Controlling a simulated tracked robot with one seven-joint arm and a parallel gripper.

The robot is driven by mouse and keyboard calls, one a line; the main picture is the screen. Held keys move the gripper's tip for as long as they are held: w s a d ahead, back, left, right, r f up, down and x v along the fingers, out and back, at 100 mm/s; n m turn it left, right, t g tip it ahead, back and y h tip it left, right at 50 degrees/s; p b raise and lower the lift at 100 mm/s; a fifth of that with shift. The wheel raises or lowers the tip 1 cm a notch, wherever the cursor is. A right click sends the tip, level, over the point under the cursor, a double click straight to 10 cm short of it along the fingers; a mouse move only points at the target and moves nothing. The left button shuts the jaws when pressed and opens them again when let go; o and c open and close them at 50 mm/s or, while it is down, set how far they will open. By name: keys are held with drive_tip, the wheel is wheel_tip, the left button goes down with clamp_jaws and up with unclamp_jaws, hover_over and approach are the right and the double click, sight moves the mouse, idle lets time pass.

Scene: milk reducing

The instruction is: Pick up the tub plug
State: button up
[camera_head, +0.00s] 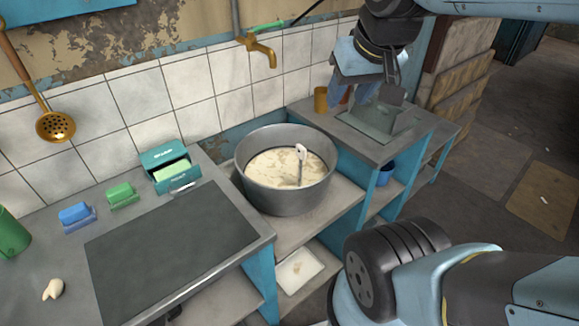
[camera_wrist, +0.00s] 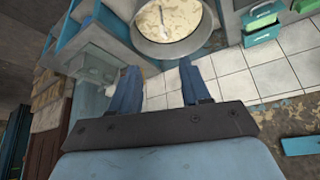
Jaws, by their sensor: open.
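No thing in either view can be clearly made out as the tub plug. A small cream-coloured object (camera_head: 53,289) lies on the left counter; I cannot tell what it is. A grey metal pot (camera_head: 270,196) holds pale, milky liquid (camera_head: 268,165), with a white-handled thing (camera_head: 300,153) standing in it. The pot also shows at the top of the wrist view (camera_wrist: 170,50). My gripper (camera_head: 355,92) is above the right counter, right of the pot. In the wrist view my gripper (camera_wrist: 160,75) has its two blue fingers apart, with nothing visible between them.
A clear flat tray or pane (camera_head: 370,125) and a brown cup (camera_head: 321,100) are on the right counter (camera_head: 350,144). A brass tap (camera_head: 262,48) juts from the tiled wall behind the pot. Green and blue boxes stand on the left counter near a dark flat panel (camera_head: 170,250).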

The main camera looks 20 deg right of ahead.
drive_tip(key=shift+w, duration=0.5)
drive_tip(key=shift+a, duration=0.1)
drive_tip(key=m+g, duration=0.6)
drive_tip(key=m, duration=2.5)
hover_over(301, 155)
wheel_tip(301, 155, down, 18)
drive_tip(key=shift+w+f, duration=0.45)
drive_tip(key=shift+f, duration=0.2)
wheel_tip(301, 155, down, 8)
drive_tip(key=shift+f, duration=0.1)
drive_tip(key=shift+w+d+f, duration=0.1)
drive_tip(key=shift+f, duration=1.15)
drive_tip(key=shift+d+f, duration=0.1)
drive_tip(key=shift+f, duration=1.15)
